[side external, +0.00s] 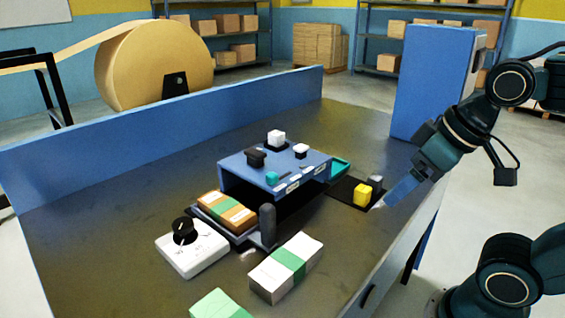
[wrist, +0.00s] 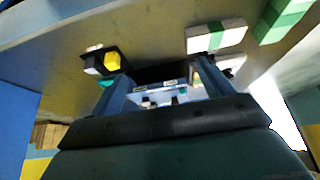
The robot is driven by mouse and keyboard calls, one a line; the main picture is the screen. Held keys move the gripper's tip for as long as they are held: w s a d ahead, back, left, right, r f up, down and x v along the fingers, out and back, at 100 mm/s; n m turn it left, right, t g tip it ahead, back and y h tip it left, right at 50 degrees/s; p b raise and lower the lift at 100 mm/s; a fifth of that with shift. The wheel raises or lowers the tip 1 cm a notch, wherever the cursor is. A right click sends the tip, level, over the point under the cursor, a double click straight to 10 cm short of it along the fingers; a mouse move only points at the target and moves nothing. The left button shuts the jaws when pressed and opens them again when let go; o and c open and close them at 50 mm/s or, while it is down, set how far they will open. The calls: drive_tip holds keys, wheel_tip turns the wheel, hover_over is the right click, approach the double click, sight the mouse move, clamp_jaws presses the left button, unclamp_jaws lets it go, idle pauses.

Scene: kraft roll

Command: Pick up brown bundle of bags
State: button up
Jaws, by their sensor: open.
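My gripper (side external: 392,196) is at the table's right side, pointing down and left, well apart from the bundle. In the wrist view its two fingers (wrist: 163,80) are spread with no object held between them. The bundle is mostly hidden in the wrist view, behind the right finger.
A dark upright post (side external: 267,226) stands beside the tray. A yellow block (side external: 362,195) sits near my gripper. A blue cabinet (side external: 432,85) stands behind.

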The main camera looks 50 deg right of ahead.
drive_tip(key=w+a+r+g, duration=0.2)
drive_tip(key=w+r, duration=0.3)
drive_tip(key=w, duration=0.4)
drive_tip(key=g, duration=0.4)
hover_over(227, 206)
wheel_tip(227, 206, down, 6)
drive_tip(key=shift+r, duration=0.1)
drive_tip(key=shift+f, duration=4.4)
